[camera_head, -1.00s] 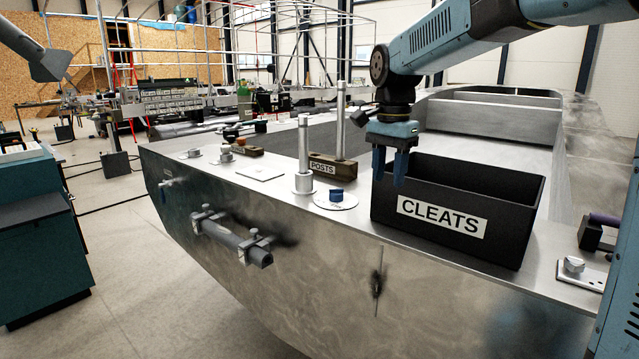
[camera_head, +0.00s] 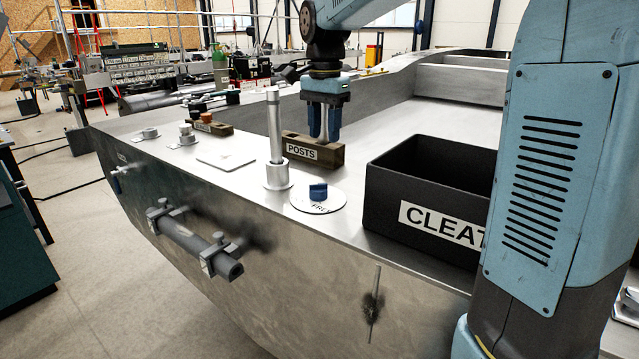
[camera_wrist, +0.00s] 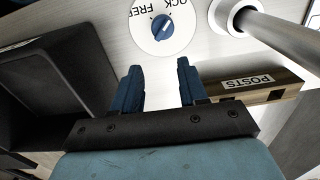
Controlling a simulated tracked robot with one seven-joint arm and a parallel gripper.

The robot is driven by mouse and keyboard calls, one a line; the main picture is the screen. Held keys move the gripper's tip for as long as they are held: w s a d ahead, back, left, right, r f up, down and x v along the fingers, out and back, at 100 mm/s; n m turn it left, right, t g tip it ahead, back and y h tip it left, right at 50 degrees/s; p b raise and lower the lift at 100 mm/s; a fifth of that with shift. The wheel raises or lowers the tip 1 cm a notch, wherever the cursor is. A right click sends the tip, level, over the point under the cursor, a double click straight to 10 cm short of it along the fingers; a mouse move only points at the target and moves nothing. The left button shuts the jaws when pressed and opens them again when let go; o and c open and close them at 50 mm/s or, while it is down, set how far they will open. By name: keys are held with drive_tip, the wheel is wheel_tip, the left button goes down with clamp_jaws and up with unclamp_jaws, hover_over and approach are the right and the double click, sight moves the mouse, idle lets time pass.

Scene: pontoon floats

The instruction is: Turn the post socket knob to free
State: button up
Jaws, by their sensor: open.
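The blue post socket knob (camera_head: 318,191) sits on a round white plate (camera_head: 300,203) on the metal deck. In the wrist view the knob (camera_wrist: 162,28) is ahead of my fingertips, and the plate (camera_wrist: 146,42) carries partly cut-off lettering, "OCK" and "FREE". I cannot surely tell which word the knob points to. A grey post (camera_head: 274,125) stands upright in the socket (camera_head: 277,176) left of the knob. My gripper (camera_head: 325,137) is open and empty, above the deck and apart from the knob. Its two blue fingers also show in the wrist view (camera_wrist: 158,72).
A black CLEATS box (camera_head: 395,190) stands right of the knob plate. A wooden POSTS block (camera_head: 335,155) lies behind it, near my gripper in the picture. A flat plate (camera_head: 226,160) and small fittings lie left along the deck. The deck's front edge is close to the knob.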

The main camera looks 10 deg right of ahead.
sight(318, 184)
drive_tip(key=shift+a, duration=0.45)
drive_tip(key=o, duration=0.3)
drive_tip(key=shift+a, duration=0.2)
drive_tip(key=shift+o, duration=0.9)
drive_tip(key=shift+s+f, duration=0.1)
drive_tip(key=shift+f, duration=0.1)
drive_tip(key=shift+o, duration=0.3)
drive_tip(key=shift+f, duration=0.3)
wheel_tip(318, 184, down, 13)
drive_tip(key=shift+r, duration=0.1)
